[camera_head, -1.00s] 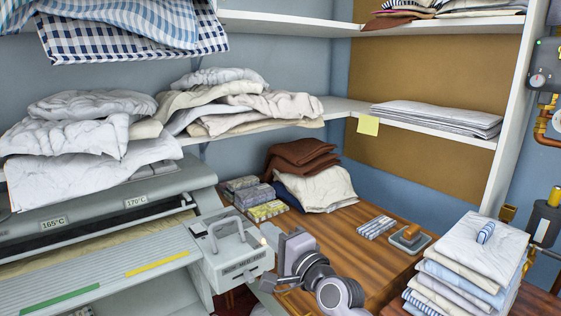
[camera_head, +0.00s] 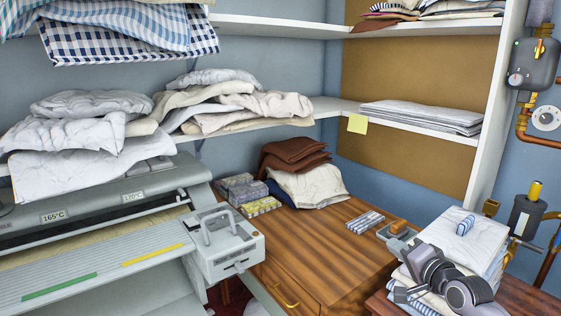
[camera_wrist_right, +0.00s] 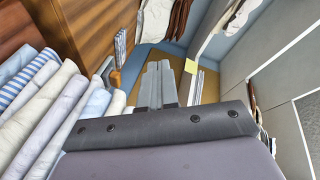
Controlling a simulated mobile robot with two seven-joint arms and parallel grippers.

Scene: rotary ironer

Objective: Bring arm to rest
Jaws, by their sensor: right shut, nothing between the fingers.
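My right gripper (camera_head: 408,246) is in front of the folded linen stack (camera_head: 470,238) at the lower right of the head view. My grey wrist hides part of the stack. In the right wrist view its two grey fingers (camera_wrist_right: 158,85) lie side by side, shut, with nothing between them. The linen stack fills the left of that view (camera_wrist_right: 40,115), beside the gripper. I cannot tell whether the arm touches the linen. My left gripper is not in view.
The ironer (camera_head: 100,235) stands at left. Shelves (camera_head: 420,145) hold linens. Pipes and a valve box (camera_head: 533,63) are at right.

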